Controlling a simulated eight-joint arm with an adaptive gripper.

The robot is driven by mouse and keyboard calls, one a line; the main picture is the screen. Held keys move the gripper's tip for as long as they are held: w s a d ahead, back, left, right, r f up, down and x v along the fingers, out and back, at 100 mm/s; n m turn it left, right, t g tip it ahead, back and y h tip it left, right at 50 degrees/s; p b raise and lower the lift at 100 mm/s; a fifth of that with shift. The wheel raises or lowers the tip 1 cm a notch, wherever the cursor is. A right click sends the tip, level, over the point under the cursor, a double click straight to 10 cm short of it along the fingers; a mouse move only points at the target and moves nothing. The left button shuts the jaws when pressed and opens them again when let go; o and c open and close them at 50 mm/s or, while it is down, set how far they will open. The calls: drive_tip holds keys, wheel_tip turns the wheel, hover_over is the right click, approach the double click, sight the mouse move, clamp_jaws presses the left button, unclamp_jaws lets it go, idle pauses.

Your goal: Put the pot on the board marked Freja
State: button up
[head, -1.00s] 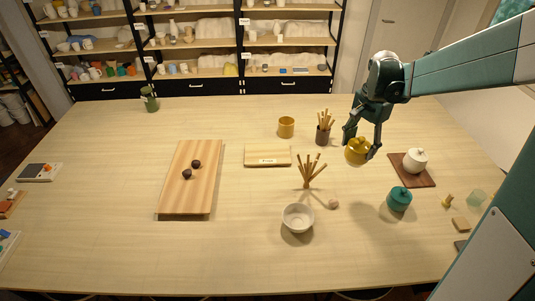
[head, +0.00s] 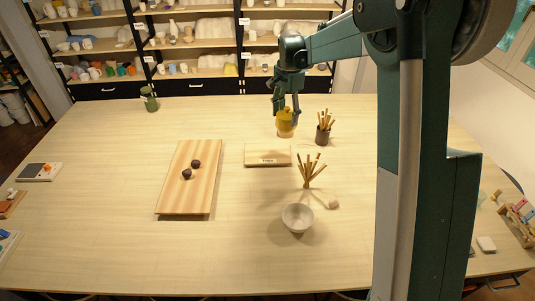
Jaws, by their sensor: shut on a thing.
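My gripper (head: 286,112) is shut on a yellow lidded pot (head: 285,119) and holds it above the far middle of the table. The pot overlaps an ochre cup (head: 286,134) in the picture and hides most of it. I cannot tell the gap between them. A small pale wooden board (head: 267,151) lies just nearer and left of the held pot. It has a small label on its near edge, too small to read.
A dark cup of sticks (head: 323,136) stands right of the held pot. A bundle of sticks (head: 307,172), a white bowl (head: 298,217) and a small pale ball (head: 333,204) are nearer. A long board (head: 187,195) at left bears two dark balls. My arm hides the right side.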

drive_tip(key=w+a+f, duration=0.1)
drive_tip(key=w+a, duration=0.2)
drive_tip(key=a, duration=0.5)
wheel_tip(320, 180, down, 5)
drive_tip(key=shift+w, duration=0.15)
drive_tip(key=shift+d, duration=0.1)
wheel_tip(320, 180, down, 6)
idle(0.4)
drive_tip(key=shift+f, duration=0.25)
drive_tip(key=shift+f+p, duration=0.4)
drive_tip(key=shift+f, duration=1.35)
drive_tip(key=shift+f, duration=0.15)
